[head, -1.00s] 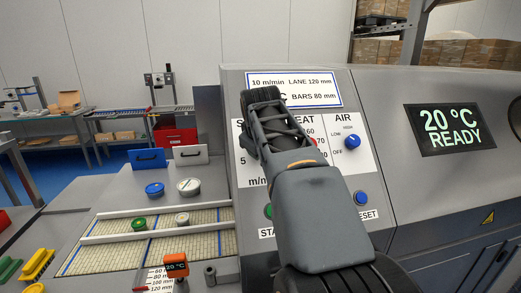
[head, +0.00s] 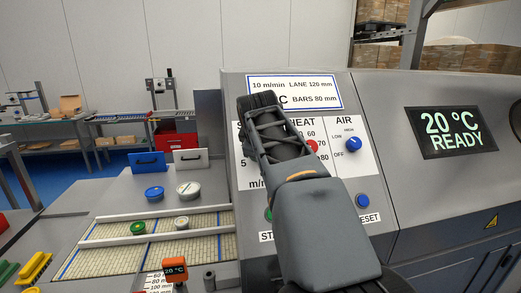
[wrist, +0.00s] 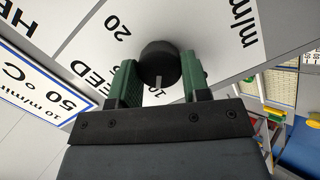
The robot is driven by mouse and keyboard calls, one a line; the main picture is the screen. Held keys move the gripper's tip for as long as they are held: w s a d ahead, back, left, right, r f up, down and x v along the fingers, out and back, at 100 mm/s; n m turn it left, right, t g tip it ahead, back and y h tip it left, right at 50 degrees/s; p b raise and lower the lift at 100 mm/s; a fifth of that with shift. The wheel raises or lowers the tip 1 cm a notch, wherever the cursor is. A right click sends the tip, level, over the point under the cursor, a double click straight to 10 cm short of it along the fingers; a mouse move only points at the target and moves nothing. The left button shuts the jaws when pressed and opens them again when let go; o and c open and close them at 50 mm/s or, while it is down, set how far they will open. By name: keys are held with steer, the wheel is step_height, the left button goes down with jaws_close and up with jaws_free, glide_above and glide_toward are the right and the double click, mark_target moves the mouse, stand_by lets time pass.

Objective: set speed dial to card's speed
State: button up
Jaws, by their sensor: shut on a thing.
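My gripper (wrist: 160,80) is shut on the speed dial (wrist: 158,58), a round black knob with a white pointer mark, with one green finger on each side. In the wrist view the mark points down the picture toward the number 10, partly visible between the fingers; 20 is printed at upper left. In the head view my gripper (head: 264,112) covers the dial and most of the SPEED scale. The white, blue-edged card (head: 312,91) above reads 10 m/min, LANE 120 mm, BARS 80 mm; the wrist view of the card (wrist: 42,88) shows 10 m/min and 50 °C.
Right of my gripper are the red HEAT knob (head: 312,147) and the blue AIR knob (head: 354,144). The blue RESET button (head: 363,200) is below. A display (head: 457,131) reads 20 °C READY. Left is a gridded bed (head: 120,255) with round pucks and rails.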

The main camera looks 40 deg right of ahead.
steer(key=o, duration=0.9)
steer(key=shift+o, duration=0.2)
steer(key=v, duration=1.4)
